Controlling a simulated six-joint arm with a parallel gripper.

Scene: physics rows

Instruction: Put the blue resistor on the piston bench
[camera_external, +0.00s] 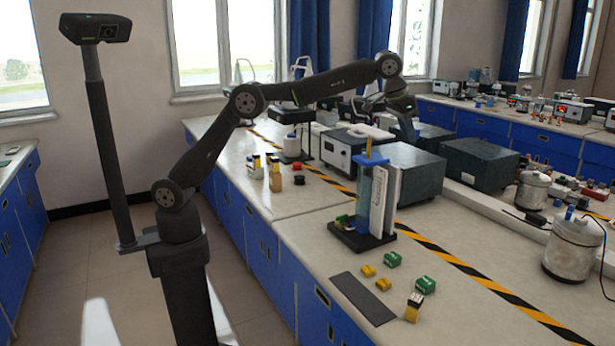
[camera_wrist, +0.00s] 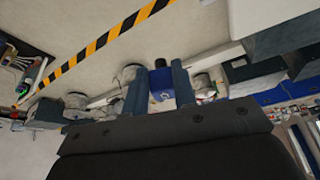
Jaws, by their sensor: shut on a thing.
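My gripper (camera_wrist: 160,88) is shut on the blue resistor (camera_wrist: 162,85), a small blue block between the two fingers in the wrist view. In the external view, my gripper (camera_external: 374,104) is raised above the far part of the worktop; the resistor cannot be made out there. What appears to be the piston bench (camera_external: 362,238) stands on the near worktop: a black base with an upright blue cylinder and a pale panel. My gripper is well apart from it, behind and above. Its dark base also seems to show at upper left in the wrist view (camera_wrist: 24,48).
Green and yellow blocks (camera_external: 393,259) and a dark flat mat (camera_external: 362,298) lie in front of the piston bench. Dark grey boxes (camera_external: 415,172) and a white instrument (camera_external: 352,148) stand behind it. Metal canisters (camera_external: 572,248) stand at right. A black-yellow stripe (camera_external: 470,260) crosses the worktop.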

